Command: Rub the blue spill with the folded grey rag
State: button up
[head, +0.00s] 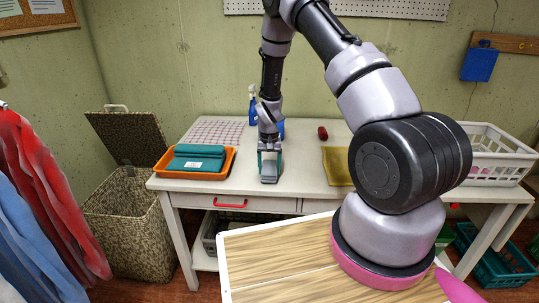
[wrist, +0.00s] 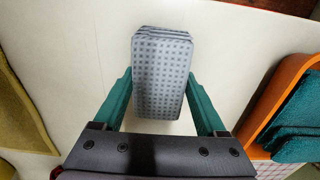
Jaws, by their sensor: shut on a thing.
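The folded grey rag (wrist: 161,75), dotted with dark squares, sits between the green fingers of my gripper (wrist: 160,90) in the wrist view. My gripper (head: 270,158) is shut on it. In the head view the rag (head: 269,180) is low over the front middle of the white table (head: 300,172); I cannot tell whether it touches the top. No blue spill can be made out in either view. A small blue patch shows just behind my gripper in the head view, mostly hidden, and I cannot tell what it is.
An orange tray (head: 228,166) with folded teal cloths (head: 197,160) stands left of my gripper, before a checked cloth (head: 217,130). A blue spray bottle (head: 252,108) stands behind. A mustard cloth (head: 338,172), a red object (head: 323,132) and a white crate (head: 490,175) are to the right.

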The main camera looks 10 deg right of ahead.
jog(key=shift+r, duration=3.65)
